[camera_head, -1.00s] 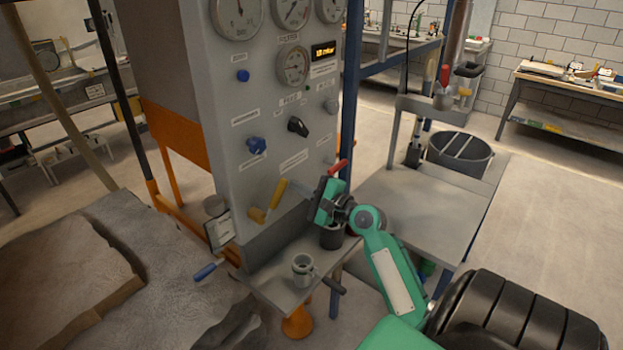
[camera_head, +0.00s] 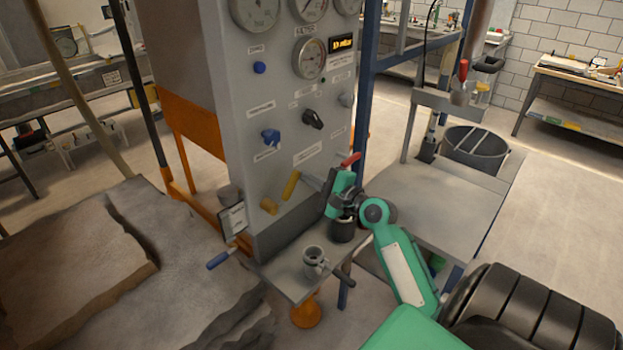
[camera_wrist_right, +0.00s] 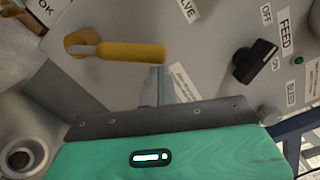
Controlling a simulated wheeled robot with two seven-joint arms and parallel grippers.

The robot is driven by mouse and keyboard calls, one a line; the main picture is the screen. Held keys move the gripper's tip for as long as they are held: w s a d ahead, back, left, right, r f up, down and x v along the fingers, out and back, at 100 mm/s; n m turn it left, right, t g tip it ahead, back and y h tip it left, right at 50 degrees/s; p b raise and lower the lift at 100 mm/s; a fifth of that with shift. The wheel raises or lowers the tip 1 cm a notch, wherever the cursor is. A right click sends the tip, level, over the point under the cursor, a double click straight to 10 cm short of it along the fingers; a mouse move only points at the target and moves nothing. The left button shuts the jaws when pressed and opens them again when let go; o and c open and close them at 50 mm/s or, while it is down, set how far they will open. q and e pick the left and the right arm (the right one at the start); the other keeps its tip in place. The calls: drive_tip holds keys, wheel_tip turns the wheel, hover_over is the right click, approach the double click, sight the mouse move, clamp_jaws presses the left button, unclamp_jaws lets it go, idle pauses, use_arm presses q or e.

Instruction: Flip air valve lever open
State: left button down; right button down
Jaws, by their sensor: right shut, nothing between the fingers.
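A lever with a yellow handle (camera_head: 291,185) sits low on the grey panel, its handle slanting up to the right from a brass-coloured base. In the right wrist view the yellow handle (camera_wrist_right: 132,53) lies nearly level, just beyond my fingers. A red-handled lever (camera_head: 350,159) shows at the panel's right edge, partly behind my gripper. I cannot read which lever is the air valve. My right gripper (camera_head: 313,181) is shut and empty, its tips just right of the yellow handle. Whether they touch it is unclear. The fingers also show in the wrist view (camera_wrist_right: 160,84).
Below, a small shelf (camera_head: 290,282) holds a grey mug (camera_head: 314,262) and a dark cup (camera_head: 342,230). The sandbed (camera_head: 150,205) is at left.

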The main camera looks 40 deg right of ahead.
drive_tip(key=a+r+n+p, duration=0.3)
drive_tip(key=a+n+p, duration=0.2)
drive_tip(key=a+n, duration=0.1)
drive_tip(key=shift+s+r+n, duration=0.25)
drive_tip(key=shift+r+n, duration=0.1)
drive_tip(key=shift+n, duration=0.35)
drive_tip(key=shift+a, duration=0.15)
idle(0.4)
